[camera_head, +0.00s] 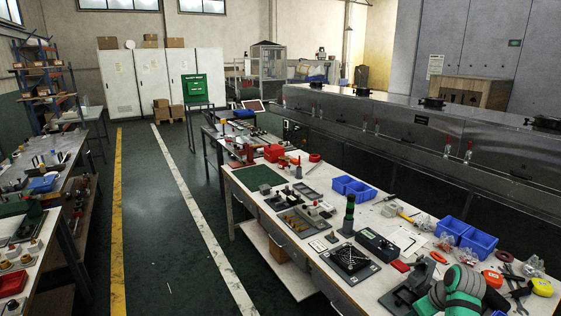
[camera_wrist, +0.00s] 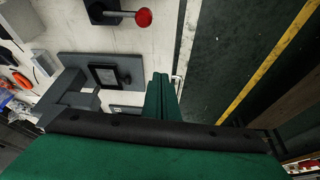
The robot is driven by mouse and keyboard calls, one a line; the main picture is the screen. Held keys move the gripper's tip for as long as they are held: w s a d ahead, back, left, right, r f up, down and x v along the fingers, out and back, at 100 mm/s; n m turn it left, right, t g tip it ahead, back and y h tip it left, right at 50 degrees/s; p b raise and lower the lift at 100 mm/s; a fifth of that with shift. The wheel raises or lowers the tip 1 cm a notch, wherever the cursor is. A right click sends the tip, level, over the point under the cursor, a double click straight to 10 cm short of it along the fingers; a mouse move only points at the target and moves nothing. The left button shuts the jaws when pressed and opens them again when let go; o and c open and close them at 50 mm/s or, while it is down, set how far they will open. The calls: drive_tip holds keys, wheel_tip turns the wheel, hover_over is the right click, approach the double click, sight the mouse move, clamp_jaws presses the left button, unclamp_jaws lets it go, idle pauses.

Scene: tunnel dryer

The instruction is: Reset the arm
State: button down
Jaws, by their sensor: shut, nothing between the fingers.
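My gripper (camera_wrist: 165,82) shows in the wrist view as two green fingers side by side, shut with nothing between them. It points down over the edge of a white-topped workbench (camera_wrist: 55,28), with the dark floor to its right. To its left is a grey fixture (camera_wrist: 70,65) with a dark square part (camera_wrist: 105,76) on it. The fingers appear apart from the fixture, though the height of the gap is hard to tell. In the head view I cannot clearly make out the fingertips.
A red-knobbed part (camera_wrist: 143,18) stands near the bench edge. The aisle floor (camera_head: 165,230) is clear.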

drive_tip(key=w+a+f+m+t, duration=0.2)
drive_tip(key=a+f+t, duration=0.1)
drive_tip(key=a+f, duration=1.5)
drive_tip(key=s+a+f+m+t+h, duration=0.1)
drive_tip(key=s+a+f, duration=0.2)
drive_tip(key=s+a, duration=0.45)
drive_tip(key=s+a+f+m+t, duration=0.1)
drive_tip(key=s+a+f, duration=0.3)
drive_tip(key=a, duration=0.6)
drive_tip(key=s+a+r+m+t+h, duration=0.15)
drive_tip(key=s+a, duration=0.25)
drive_tip(key=s, duration=0.5)
drive_tip(key=s+a+r+t, duration=0.1)
drive_tip(key=s+a+r, duration=0.25)
drive_tip(key=s, duration=0.65)
drive_tip(key=s+a+r+n+t+y, duration=0.1)
drive_tip(key=s+r+t, duration=0.2)
drive_tip(key=s+r, duration=1.2)
wheel_tip(320, 180, up, 4)
drive_tip(key=shift+s+a+f, duration=0.15)
drive_tip(key=shift+s+a, duration=0.1)
drive_tip(key=shift+s, duration=0.15)
